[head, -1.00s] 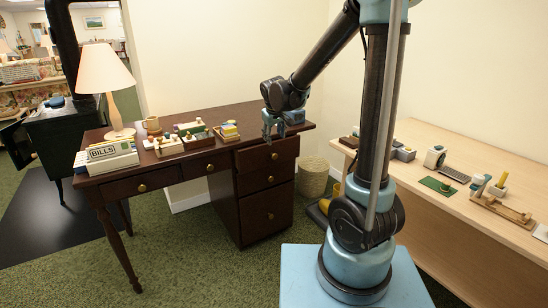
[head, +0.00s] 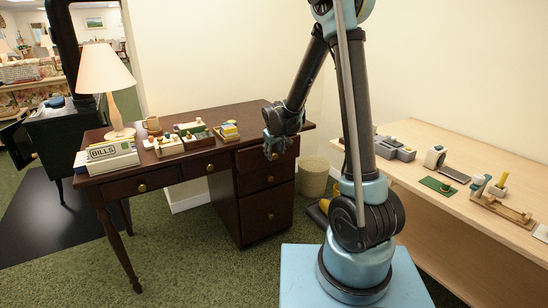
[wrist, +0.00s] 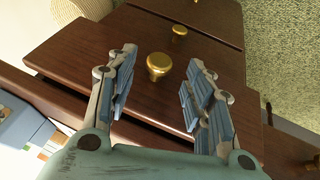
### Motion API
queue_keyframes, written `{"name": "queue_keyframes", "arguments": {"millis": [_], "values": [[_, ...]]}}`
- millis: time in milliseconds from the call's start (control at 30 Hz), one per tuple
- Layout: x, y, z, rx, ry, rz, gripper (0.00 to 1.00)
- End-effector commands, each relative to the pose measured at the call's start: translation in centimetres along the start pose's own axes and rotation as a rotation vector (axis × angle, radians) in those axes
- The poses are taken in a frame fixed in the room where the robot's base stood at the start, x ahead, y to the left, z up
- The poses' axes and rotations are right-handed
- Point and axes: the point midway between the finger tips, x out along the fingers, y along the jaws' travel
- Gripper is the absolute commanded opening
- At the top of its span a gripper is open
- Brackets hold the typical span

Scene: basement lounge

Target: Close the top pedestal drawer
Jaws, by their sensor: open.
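The top pedestal drawer (head: 254,158) is in the right side of the dark wooden desk (head: 230,122). Its front faces me, and I cannot tell exactly how far it stands out from the desk. My gripper (head: 277,150) is in front of it, near its right half, and covers part of it in the head view. In the wrist view my gripper (wrist: 158,112) is open and empty. The drawer's brass knob (wrist: 158,65) shows beyond and between the fingertips. I cannot tell whether a finger touches the drawer front.
Lower pedestal drawers (head: 268,215) are beneath it. A lamp (head: 110,85), a bills box (head: 112,155) and small items stand on the desk. A wastebasket (head: 313,177) is right of the pedestal, and a light wooden table (head: 440,200) is further right. Carpet in front is clear.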

Motion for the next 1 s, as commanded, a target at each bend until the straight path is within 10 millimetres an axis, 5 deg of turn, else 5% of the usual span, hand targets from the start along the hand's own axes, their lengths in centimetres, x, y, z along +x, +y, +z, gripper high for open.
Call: {"name": "queue_keyframes", "arguments": {"millis": [300, 733, 933, 1000], "values": [[2.8, 0.0, 0.0, 0.0, 0.0, 0.0, 0.47], [3.3, 0.0, 0.0, 0.0, 0.0, 0.0, 0.47], [3.2, 0.0, 0.0, 0.0, 0.0, 0.0, 0.04], [3.2, 0.0, 0.0, 0.0, 0.0, 0.0, 0.0]]}}
